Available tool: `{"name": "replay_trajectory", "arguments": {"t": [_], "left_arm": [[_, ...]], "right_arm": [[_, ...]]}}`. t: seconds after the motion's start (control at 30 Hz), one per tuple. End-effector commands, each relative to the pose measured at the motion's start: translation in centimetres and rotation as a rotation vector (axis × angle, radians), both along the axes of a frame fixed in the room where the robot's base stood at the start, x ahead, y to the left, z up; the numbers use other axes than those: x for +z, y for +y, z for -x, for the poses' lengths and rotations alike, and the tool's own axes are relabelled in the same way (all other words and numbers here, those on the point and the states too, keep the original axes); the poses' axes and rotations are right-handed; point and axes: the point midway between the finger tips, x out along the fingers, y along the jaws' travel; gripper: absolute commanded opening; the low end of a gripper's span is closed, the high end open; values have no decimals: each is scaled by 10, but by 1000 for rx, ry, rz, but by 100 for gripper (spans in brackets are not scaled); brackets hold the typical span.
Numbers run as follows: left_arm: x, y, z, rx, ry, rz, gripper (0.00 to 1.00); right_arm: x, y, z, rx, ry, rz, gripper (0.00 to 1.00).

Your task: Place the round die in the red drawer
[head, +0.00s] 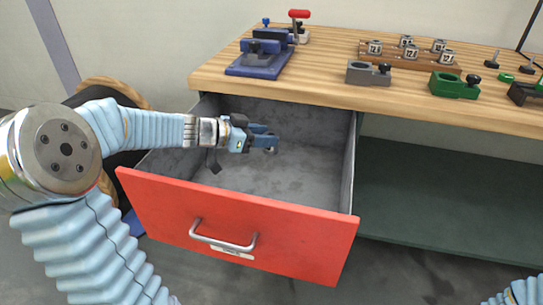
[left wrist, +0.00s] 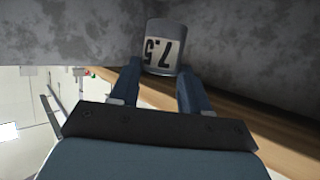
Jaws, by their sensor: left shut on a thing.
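The red drawer (head: 240,228) is pulled open below the wooden bench top, and its grey inside looks empty. My left gripper (head: 268,142) reaches over the drawer from the left, above its back part. In the head view the die (head: 271,149) shows only as a small grey piece at the fingertips. My right gripper is not in view; only a bit of my right arm shows at the lower right.
The bench top (head: 330,95) lies just above and behind the drawer. On it stand a blue clamp fixture (head: 262,58), a wooden rack (head: 390,55) with several numbered dies, a grey holder (head: 366,74) and a green holder (head: 452,86). A dark green shelf (head: 440,200) lies right of the drawer.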

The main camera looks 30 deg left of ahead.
Motion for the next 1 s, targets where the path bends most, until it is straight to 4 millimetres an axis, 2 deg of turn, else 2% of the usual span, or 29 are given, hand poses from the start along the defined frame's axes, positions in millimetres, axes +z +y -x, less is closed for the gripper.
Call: {"name": "replay_trajectory", "arguments": {"t": [0.03, 0.2, 0.43, 0.6, 1.0], "left_arm": [[-15, -2, -7, 1, 2, 3, 0], [-33, -7, -25, 1, 0, 2, 0], [-47, -10, -35, 0, 0, 1, 0], [-75, -10, -36, 4, 2, 2, 0], [-80, -11, -36, 2, 0, -1, 0]], "right_arm": [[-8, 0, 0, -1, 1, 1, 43], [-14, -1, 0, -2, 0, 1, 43], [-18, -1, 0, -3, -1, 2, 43], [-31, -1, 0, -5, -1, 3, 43], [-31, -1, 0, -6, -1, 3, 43]]}}
